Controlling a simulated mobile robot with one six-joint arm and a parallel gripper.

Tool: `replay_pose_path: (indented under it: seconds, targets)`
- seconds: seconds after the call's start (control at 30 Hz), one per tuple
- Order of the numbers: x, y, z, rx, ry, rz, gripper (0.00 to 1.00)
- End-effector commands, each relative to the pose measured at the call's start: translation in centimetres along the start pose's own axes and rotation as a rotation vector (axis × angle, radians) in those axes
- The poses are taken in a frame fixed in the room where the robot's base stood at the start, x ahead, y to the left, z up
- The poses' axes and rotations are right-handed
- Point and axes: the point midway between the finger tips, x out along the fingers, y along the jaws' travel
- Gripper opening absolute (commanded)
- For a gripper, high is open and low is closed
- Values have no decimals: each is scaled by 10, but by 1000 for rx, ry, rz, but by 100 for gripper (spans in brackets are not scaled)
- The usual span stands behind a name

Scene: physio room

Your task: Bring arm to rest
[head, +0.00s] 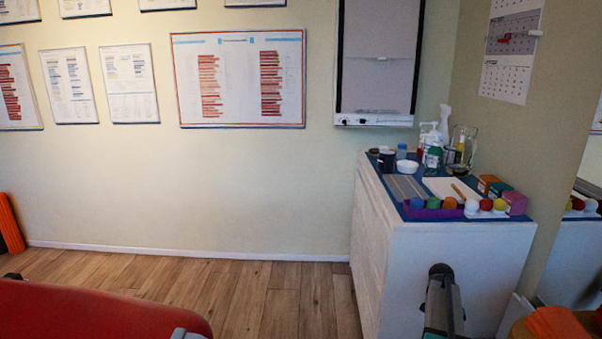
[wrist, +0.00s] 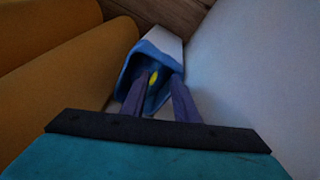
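In the wrist view my gripper (wrist: 162,78) points down with its two dark fingers spread apart and nothing seen clasped between them. Beyond the fingertips is a white bin (wrist: 168,46) with a blue liner. A small yellow thing (wrist: 154,76) shows between the fingers, seemingly inside the bin; its shape is too small to tell. In the head view part of my arm (head: 441,295) rises in front of the white cabinet, and the gripper itself is hidden.
A white cabinet (head: 440,262) bears balls, bottles and boxes on a blue mat. Orange rounded forms (wrist: 60,70) lie close at the gripper's left, and a pale surface (wrist: 255,70) at its right. A red padded surface (head: 90,312) is at lower left. Wooden floor (head: 270,295) is clear.

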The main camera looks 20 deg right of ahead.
Motion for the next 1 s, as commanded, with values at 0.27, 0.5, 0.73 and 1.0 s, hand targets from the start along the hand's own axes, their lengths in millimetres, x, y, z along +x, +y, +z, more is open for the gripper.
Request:
replay_pose_path:
  seconds: [0.27, 0.5, 0.73, 1.0]
  targets:
    - [-4, -10, 119, -281, -82, 6, 27]
    - [-8, 2, 223, -540, -156, 12, 27]
    - [-17, 34, 316, -785, -228, 20, 27]
    - [-35, 92, 408, -1066, -313, 33, 27]
